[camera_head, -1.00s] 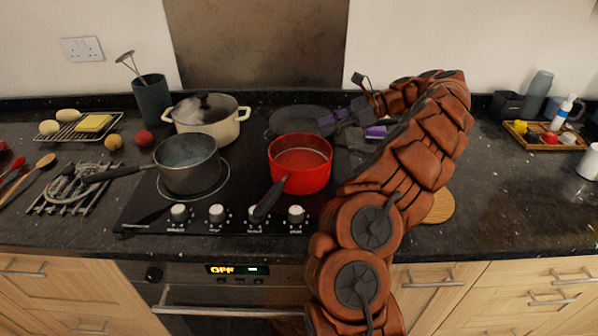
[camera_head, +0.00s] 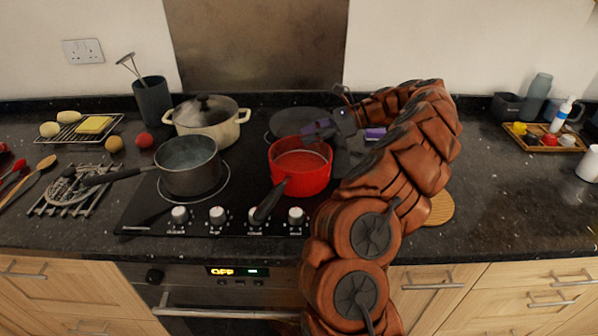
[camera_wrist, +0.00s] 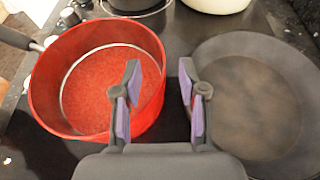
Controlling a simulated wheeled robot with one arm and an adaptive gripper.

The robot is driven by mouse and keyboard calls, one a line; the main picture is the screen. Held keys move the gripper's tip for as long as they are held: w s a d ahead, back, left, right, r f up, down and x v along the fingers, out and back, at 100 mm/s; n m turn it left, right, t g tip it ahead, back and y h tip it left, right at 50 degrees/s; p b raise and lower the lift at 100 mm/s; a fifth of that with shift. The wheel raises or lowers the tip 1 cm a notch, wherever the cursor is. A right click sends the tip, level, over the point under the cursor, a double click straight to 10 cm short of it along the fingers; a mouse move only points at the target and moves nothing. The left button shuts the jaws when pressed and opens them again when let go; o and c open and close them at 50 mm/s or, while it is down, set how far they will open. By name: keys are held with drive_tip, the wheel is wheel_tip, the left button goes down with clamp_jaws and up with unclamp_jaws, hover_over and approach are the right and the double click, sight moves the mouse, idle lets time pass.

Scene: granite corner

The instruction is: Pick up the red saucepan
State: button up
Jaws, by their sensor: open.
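The red saucepan (camera_head: 301,182) stands upright on the black hob, with its dark handle (camera_head: 270,201) pointing toward the front edge. In the wrist view the red saucepan (camera_wrist: 52,95) is at the left, and its inside looks empty. My gripper (camera_head: 312,133) is at the pan's back right rim in the head view. In the wrist view my gripper (camera_wrist: 158,75) is open, with purple pads; its left finger overlaps the pan's inside and its right finger is outside, over the dark frying pan's edge. The rim lies between the fingers in that view. I cannot tell whether they touch it.
A dark frying pan (camera_wrist: 293,125) sits right beside the red pan, behind it in the head view. A grey saucepan (camera_head: 187,176) and a cream pot (camera_head: 240,117) stand to the left.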

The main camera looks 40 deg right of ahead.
sight(298, 136)
drive_tip(key=shift+p+x, duration=0.35)
drive_tip(key=shift+x, duration=1.5)
drive_tip(key=shift+c, duration=0.2)
clamp_jaws()
drive_tip(key=shift+r, duration=0.1)
